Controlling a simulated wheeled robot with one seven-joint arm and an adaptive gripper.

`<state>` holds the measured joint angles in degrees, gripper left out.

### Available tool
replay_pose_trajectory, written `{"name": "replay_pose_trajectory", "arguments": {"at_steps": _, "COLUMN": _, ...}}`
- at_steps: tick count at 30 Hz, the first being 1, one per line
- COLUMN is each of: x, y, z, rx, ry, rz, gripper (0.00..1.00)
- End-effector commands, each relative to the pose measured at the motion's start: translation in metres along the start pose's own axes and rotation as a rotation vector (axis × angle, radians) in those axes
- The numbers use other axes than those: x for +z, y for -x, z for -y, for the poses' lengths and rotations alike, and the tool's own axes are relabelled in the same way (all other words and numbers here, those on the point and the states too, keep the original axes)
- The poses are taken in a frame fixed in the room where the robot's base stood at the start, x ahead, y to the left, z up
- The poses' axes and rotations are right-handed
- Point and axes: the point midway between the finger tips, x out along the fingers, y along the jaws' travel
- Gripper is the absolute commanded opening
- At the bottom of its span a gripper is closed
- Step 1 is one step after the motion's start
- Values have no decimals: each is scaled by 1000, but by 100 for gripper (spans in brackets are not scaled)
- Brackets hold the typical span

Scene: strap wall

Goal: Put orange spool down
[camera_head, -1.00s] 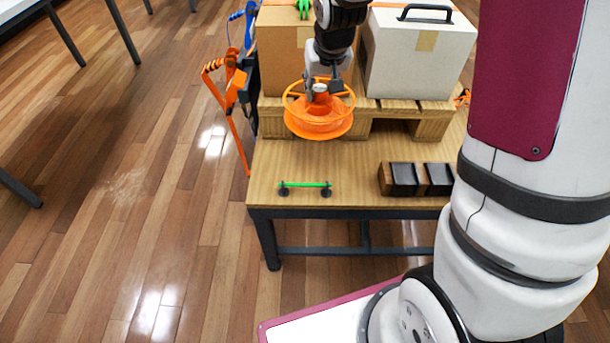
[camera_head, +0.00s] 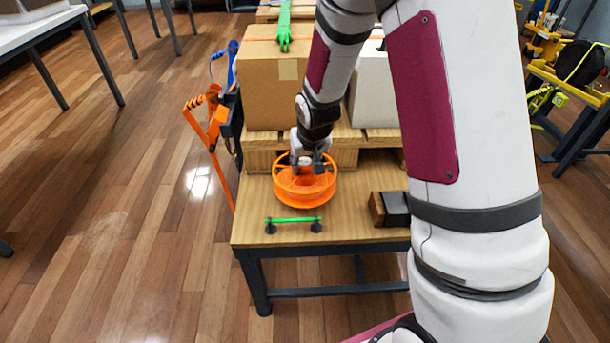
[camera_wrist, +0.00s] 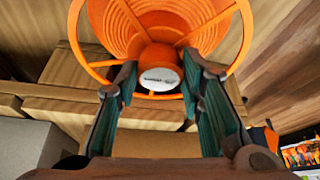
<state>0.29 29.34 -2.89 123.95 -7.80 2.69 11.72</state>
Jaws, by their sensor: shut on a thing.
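The orange spool (camera_head: 305,190) is at the left part of the wooden table (camera_head: 345,226), in front of the pallet. My gripper (camera_head: 307,166) reaches down onto its top from behind. In the wrist view, my gripper's fingers (camera_wrist: 157,82) are closed on either side of the hub of the spool (camera_wrist: 150,22), which has a white end. Whether the spool touches the tabletop or hangs just above it I cannot tell.
A green bar on two dark feet (camera_head: 293,222) lies just in front of the spool. A dark block in a wooden holder (camera_head: 392,208) is to the right. Behind stand a pallet (camera_head: 262,160), a cardboard box (camera_head: 275,85) and a white case (camera_head: 372,95). Orange strap tools (camera_head: 212,130) hang at the left.

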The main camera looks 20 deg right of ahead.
Motion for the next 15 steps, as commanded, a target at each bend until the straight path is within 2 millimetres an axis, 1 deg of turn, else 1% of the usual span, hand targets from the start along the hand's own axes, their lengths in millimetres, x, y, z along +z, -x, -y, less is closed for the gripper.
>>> {"name": "replay_pose_trajectory", "arguments": {"at_steps": 2, "x": 2, "y": -5, "z": 0, "rx": 0, "ry": 0, "rz": -1, "gripper": 0}}
{"name": "replay_pose_trajectory", "arguments": {"at_steps": 9, "x": 16, "y": -36, "z": 1, "rx": -1, "ry": 1, "rz": 1, "gripper": 0}}
{"name": "replay_pose_trajectory", "arguments": {"at_steps": 12, "x": 17, "y": -40, "z": 1, "rx": -1, "ry": 1, "rz": -2, "gripper": 0}}
{"name": "replay_pose_trajectory", "arguments": {"at_steps": 15, "x": 17, "y": -40, "z": 1, "rx": -1, "ry": 0, "rz": -3, "gripper": 0}}
